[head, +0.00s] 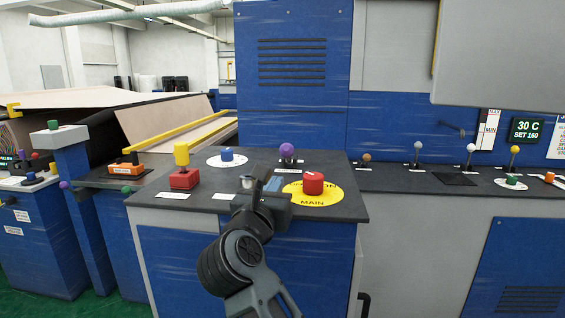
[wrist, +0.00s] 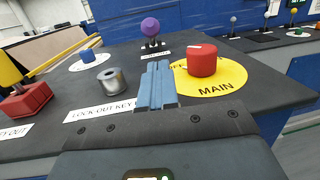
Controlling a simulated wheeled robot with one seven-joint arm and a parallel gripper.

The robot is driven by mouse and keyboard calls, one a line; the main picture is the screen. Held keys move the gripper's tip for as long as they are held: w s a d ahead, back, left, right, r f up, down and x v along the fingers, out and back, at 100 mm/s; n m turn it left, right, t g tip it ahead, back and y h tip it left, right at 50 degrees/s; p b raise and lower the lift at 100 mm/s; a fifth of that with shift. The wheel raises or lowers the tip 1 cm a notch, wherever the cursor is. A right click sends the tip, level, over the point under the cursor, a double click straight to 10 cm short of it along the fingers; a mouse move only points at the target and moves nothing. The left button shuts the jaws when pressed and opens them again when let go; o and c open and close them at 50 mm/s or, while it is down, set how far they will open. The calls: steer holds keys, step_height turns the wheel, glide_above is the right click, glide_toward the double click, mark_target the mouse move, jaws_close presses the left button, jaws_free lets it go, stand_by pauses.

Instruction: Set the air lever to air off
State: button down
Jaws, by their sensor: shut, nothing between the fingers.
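Several ball-topped levers are in view, and their labels are too small to read, so I cannot tell which one is the air lever. A purple-knobbed lever (head: 287,150) stands upright at the back of the near console; it also shows in the wrist view (wrist: 150,28).
Right of my gripper is a red knob (head: 313,183) on a yellow MAIN disc. A metal key cylinder (wrist: 110,80) labelled lock out key, a blue button (head: 227,154) and a yellow-topped red block (head: 184,179) stand left. A grey panel (head: 500,55) overhangs the right counter.

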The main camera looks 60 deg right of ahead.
mark_target(288, 155)
steer(key=shift+w+d+r+m+y, duration=0.25)
steer(key=shift+w+d+m, duration=0.1)
steer(key=shift+w, duration=0.15)
steer(key=shift+w+d+r+m+y, duration=0.25)
steer(key=shift+w+d+m, duration=0.1)
steer(key=shift+w, duration=0.1)
steer(key=shift+d, duration=0.15)
steer(key=p+x, duration=0.1)
steer(key=x, duration=0.8)
steer(key=shift+w+d+p, duration=0.15)
steer(key=shift+d+p, duration=0.2)
steer(key=shift+w, duration=0.1)
